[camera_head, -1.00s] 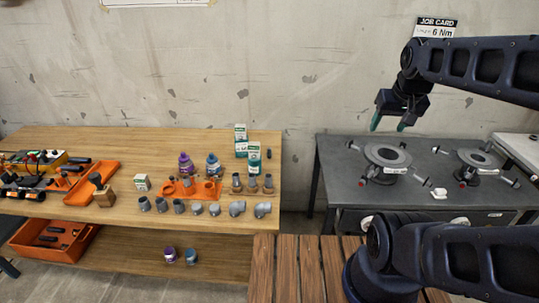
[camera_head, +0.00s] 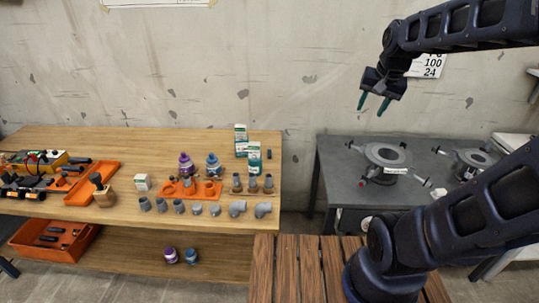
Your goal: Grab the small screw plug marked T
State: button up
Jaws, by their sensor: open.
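My gripper (camera_head: 374,103) is open and empty, with its green-tipped fingers pointing down. It is in the air above the back of the dark metal table, in front of the wall. Small grey pipe fittings (camera_head: 179,206) stand in a row along the front of the wooden bench. Several taller grey-brown fittings (camera_head: 252,184) stand behind the right part of that row. No letter T can be read on any of these pieces, so I cannot tell which is the screw plug.
An orange holder (camera_head: 190,190) stands behind the row, near a purple-capped bottle (camera_head: 185,163) and a blue-capped bottle (camera_head: 212,165). A flanged fitting (camera_head: 388,155) sits on the dark table (camera_head: 340,170). A gap separates that table from the wooden bench (camera_head: 110,220).

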jog(key=w+a+f+m+g, duration=0.1)
jog(key=w+a+m, duration=0.2)
jog(key=w, duration=0.3)
jog(key=w+a+f+m, duration=0.2)
jog(key=w+a, duration=0.1)
jog(key=w, duration=0.4)
jog(key=m+g, duration=0.3)
jog(key=m, duration=0.9)
send_over(270, 154)
jog(key=shift+h, duration=0.4)
jog(key=f, duration=2.8)
jog(key=shift+w+d, duration=0.25)
jog(key=shift+w, duration=0.1)
jog(key=shift+a+f, duration=0.3)
jog(key=shift+f, duration=0.2)
notch_tip(270, 154, down, 11)
jog(key=shift+w+a+r, duration=0.15)
jog(key=shift+r, duration=0.05)
jog(key=c, duration=0.8)
